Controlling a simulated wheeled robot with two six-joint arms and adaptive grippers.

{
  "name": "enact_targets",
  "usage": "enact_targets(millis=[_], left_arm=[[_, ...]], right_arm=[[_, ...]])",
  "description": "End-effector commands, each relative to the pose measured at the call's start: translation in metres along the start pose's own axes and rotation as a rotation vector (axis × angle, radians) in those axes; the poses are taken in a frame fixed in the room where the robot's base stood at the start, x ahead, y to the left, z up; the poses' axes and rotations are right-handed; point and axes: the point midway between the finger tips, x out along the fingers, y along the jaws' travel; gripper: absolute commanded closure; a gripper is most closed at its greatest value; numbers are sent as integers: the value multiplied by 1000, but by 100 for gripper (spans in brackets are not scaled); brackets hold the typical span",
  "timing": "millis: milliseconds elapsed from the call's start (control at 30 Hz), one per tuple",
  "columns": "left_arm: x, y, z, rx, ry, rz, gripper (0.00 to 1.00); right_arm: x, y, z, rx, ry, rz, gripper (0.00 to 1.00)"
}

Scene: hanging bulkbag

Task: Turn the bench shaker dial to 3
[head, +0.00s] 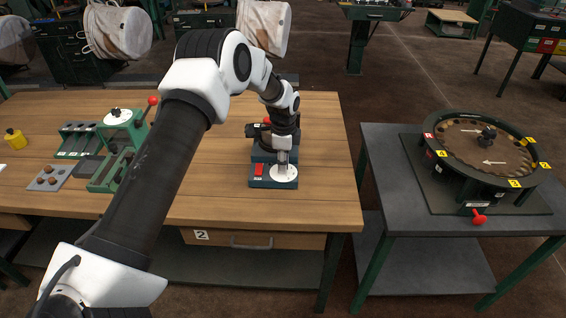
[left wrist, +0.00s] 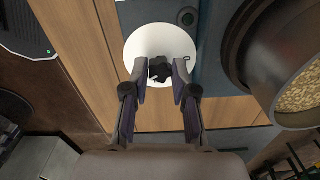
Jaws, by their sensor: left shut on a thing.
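The bench shaker (head: 262,182) is a dark blue unit near the front right of the wooden bench, with a red switch (head: 259,169) on its front. Its white dial plate (head: 286,179) is beside the switch, and the plate also shows in the left wrist view (left wrist: 150,40). A black dial knob (left wrist: 160,68) sits on the plate. My left gripper (head: 283,162) reaches down over the dial; in the left wrist view its fingers (left wrist: 160,74) stand on either side of the knob, shut on it. I cannot read the dial's marks or setting. My right gripper is out of view.
A dark round pan of grains (left wrist: 300,95) is close to the gripper in the left wrist view. A green device with a red-knobbed lever (head: 118,150) stands left on the bench. A round numbered turntable (head: 485,150) stands on the grey table at right.

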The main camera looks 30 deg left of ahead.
Motion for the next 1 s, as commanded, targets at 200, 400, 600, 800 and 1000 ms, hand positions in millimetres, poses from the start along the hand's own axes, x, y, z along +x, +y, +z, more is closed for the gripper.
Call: enact_targets(millis=[200, 400, 600, 800, 1000], left_arm=[[5, 4, 0, 9, -3, 14, 100], [5, 4, 0, 9, -3, 14, 100], [4, 3, 0, 9, -2, 10, 49], [1, 2, 0, 8, -1, 5, 49], [-28, 0, -1, 8, 1, 1, 49]], right_arm=[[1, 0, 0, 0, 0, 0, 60], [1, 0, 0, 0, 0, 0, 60], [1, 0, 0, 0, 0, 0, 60], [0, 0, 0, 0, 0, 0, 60], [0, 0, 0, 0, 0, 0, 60]])
